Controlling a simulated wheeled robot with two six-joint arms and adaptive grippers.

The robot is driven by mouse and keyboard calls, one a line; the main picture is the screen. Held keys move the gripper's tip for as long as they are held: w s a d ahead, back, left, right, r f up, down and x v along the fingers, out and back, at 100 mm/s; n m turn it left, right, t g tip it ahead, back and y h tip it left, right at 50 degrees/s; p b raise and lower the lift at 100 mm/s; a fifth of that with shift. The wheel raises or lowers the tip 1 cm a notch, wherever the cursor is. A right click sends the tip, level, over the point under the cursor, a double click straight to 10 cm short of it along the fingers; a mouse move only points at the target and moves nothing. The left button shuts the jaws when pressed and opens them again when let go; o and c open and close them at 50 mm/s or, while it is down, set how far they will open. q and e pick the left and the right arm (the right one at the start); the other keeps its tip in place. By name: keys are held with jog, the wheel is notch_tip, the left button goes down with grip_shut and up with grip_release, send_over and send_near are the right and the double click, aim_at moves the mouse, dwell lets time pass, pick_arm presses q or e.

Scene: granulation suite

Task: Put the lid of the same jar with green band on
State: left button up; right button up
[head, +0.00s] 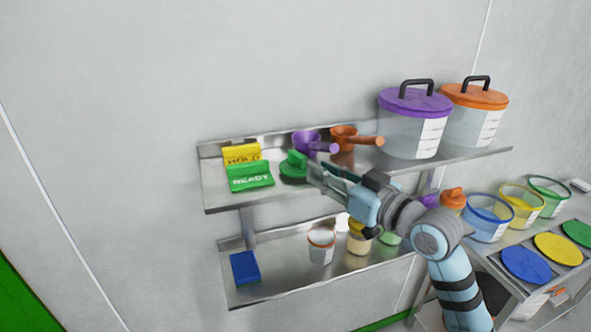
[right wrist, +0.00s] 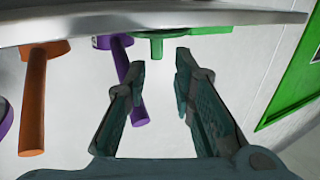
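My left gripper is not in view.
The upper shelf (head: 222,199) also holds a yellow HOLD sign (head: 241,153), purple (head: 306,142) and orange (head: 343,138) scoops, and two big lidded jars. Below are a blue block (head: 245,267), an orange-banded jar (head: 321,246) and a yellow-topped jar (head: 357,240). Tubs and flat lids stand right.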

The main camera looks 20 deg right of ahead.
aim_at(306, 160)
jog(key=x, duration=0.3)
jog(key=b+x, duration=0.1)
jog(key=x, duration=0.1)
jog(key=shift+w+d, duration=0.2)
jog(key=shift+w, duration=0.1)
jog(key=shift+s+r, duration=0.1)
jog(key=shift+s, duration=0.1)
jog(key=shift+c, duration=1)
jog(key=shift+s, duration=0.1)
grip_shut()
jog(key=shift+r, duration=0.1)
